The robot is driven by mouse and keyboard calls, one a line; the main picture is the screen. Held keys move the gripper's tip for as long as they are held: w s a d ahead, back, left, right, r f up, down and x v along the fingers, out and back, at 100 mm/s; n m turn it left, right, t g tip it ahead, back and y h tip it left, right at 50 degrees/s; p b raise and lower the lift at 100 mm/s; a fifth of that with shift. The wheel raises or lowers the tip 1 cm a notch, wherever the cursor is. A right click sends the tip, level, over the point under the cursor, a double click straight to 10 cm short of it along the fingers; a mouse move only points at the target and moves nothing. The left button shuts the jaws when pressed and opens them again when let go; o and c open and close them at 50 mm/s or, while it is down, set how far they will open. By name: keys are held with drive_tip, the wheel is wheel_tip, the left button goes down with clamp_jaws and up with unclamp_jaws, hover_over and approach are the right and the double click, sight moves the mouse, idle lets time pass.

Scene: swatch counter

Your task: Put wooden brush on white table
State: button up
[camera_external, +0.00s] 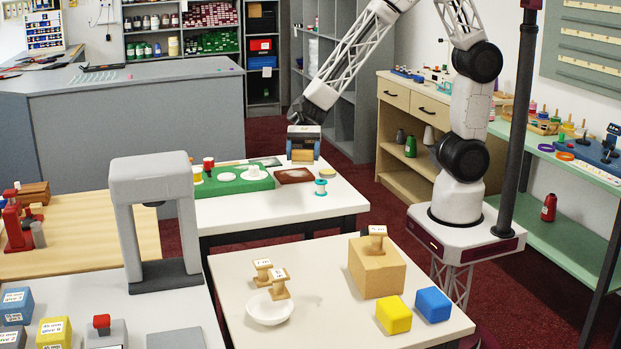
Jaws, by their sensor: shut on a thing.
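My gripper (303,145) points down over the back right part of the white table (285,212). It is shut on a small tan wooden piece, which I take to be the wooden brush (302,156). The fingers hide part of it. I cannot tell whether its underside touches the table or hangs just above it.
On the white table are a green board (232,184) with small items, a dark red-brown tray (294,176) and a teal spool (321,187). A nearer cream table (320,325) holds a cardboard-coloured box (376,272), a white bowl (270,311), and yellow (393,315) and blue (433,304) blocks. A grey arch (155,220) stands left.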

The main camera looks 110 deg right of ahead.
drive_tip(key=s+d+m+t+h, duration=0.3)
drive_tip(key=d+m+h, duration=0.15)
drive_tip(key=d, duration=0.75)
drive_tip(key=s+d+m+t+h, duration=0.3)
drive_tip(key=d+m+h, duration=0.15)
drive_tip(key=d, duration=0.75)
drive_tip(key=s+d+m+t+h, duration=0.3)
drive_tip(key=d+m, duration=0.2)
drive_tip(key=d, duration=0.7)
drive_tip(key=shift+w+f, duration=0.15)
drive_tip(key=shift+f, duration=2.6)
drive_tip(key=shift+f, duration=0.1)
drive_tip(key=shift+f, duration=2.15)
drive_tip(key=shift+f, duration=0.1)
drive_tip(key=shift+f, duration=1.7)
